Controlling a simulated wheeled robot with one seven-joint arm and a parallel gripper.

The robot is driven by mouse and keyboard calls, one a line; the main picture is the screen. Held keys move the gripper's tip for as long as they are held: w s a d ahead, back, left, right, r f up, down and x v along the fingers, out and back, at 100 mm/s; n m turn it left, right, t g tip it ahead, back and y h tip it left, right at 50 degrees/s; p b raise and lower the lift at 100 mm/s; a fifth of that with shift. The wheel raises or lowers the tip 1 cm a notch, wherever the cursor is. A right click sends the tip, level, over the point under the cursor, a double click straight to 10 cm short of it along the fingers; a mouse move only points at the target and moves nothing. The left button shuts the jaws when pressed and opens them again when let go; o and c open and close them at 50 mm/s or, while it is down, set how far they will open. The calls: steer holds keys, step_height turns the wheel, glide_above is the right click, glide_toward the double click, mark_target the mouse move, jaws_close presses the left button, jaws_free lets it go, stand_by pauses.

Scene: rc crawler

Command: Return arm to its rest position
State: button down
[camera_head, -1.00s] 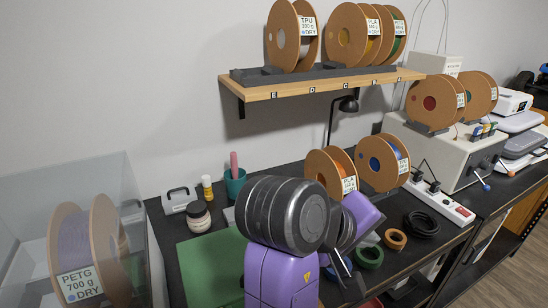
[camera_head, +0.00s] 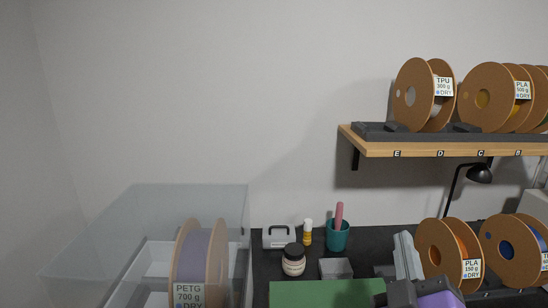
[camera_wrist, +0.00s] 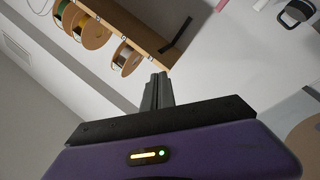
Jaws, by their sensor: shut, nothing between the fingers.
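My gripper (camera_wrist: 156,90) shows in the wrist view with its two dark fingers together, shut and empty. In the head view, part of my purple and dark grey arm end (camera_head: 425,292) shows at the bottom right, low over the workbench and in front of the orange-filament spool (camera_head: 445,250). The rest of my arm is out of the head view.
A wooden shelf (camera_head: 440,149) with filament spools hangs at the upper right. A clear box (camera_head: 140,235) holding a PETG spool (camera_head: 187,270) stands at lower left. A teal cup (camera_head: 338,238), a jar (camera_head: 293,262) and a green mat (camera_head: 325,294) are on the black bench (camera_head: 262,270).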

steer(key=s+a+f+n+y, duration=0.1)
steer(key=s+a+f+y, duration=0.1)
steer(key=s+f+y, duration=0.35)
steer(key=s+a+f+y, duration=0.3)
steer(key=s+f, duration=0.4)
steer(key=s, duration=0.2)
steer(key=s+d+f+m+g+h, duration=0.1)
steer(key=s+f, duration=0.4)
steer(key=s, duration=0.6)
steer(key=s+d+f+m+g+h, duration=0.2)
steer(key=s+f+m, duration=0.3)
steer(key=s, duration=0.5)
steer(key=shift+s+m+g, duration=0.35)
steer(key=shift+m+g, duration=0.05)
steer(key=shift+g, duration=0.5)
steer(key=shift+d+f, duration=0.1)
